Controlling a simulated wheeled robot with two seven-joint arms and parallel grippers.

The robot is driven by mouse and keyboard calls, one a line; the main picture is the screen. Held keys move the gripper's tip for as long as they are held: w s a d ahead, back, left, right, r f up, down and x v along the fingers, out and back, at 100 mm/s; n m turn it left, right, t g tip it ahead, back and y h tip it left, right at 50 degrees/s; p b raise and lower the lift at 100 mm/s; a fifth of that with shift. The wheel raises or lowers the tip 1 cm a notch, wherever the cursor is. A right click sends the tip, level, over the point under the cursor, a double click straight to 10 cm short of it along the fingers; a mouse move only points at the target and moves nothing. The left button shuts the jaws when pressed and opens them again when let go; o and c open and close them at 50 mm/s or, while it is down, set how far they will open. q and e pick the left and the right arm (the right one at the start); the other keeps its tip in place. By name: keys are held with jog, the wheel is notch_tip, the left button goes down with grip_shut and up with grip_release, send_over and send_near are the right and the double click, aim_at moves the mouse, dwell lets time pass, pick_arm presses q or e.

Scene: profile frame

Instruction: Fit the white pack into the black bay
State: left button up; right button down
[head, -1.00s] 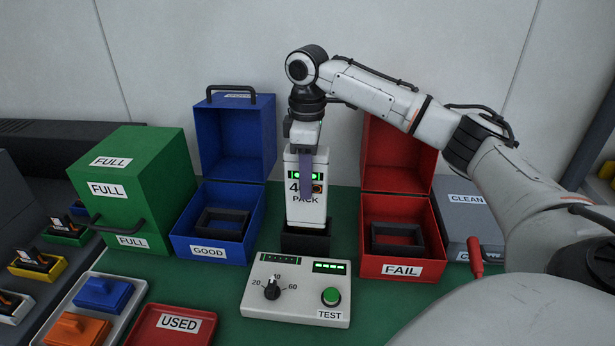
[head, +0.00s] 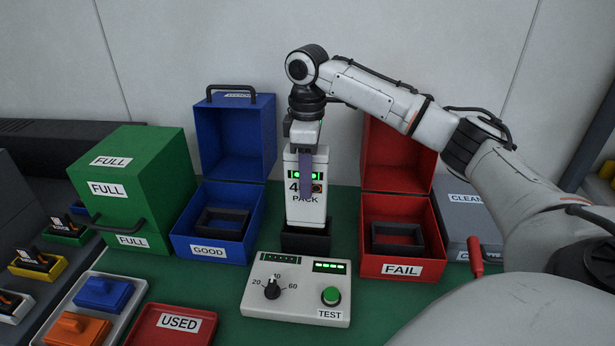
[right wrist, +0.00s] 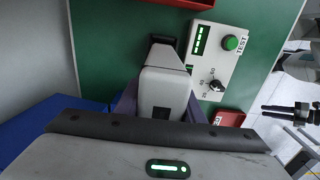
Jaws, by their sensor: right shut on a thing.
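The white pack (head: 306,208) stands upright, with green lights and a "PACK" label on its front. The black bay (head: 306,240) is directly under it, behind the tester box. The pack's lower end meets the bay's top; how deep it sits inside I cannot tell. My right gripper (head: 306,178) points down from above and is shut on the pack's upper part, one purple finger across its front. In the right wrist view the pack (right wrist: 165,88) is between the fingers, with a black edge of the bay (right wrist: 163,42) beyond it.
The tester box (head: 297,290) with dial and green button is in front of the bay. An open blue GOOD box (head: 207,250) is left, an open red FAIL box (head: 400,268) right. A green FULL box (head: 150,190) and red USED tray (head: 150,335) are further left.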

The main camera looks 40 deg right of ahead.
aim_at(308, 201)
jog(key=shift+f, duration=3.25)
jog(key=shift+r, duration=0.35)
dwell(0.5)
jog(key=shift+f, duration=0.3)
dwell(1.6)
jog(key=c, duration=1.2)
grip_release()
jog(key=shift+o, duration=0.5)
jog(key=shift+f, duration=0.1)
notch_tip(308, 201, up, 10)
jog(key=shift+r, duration=0.25)
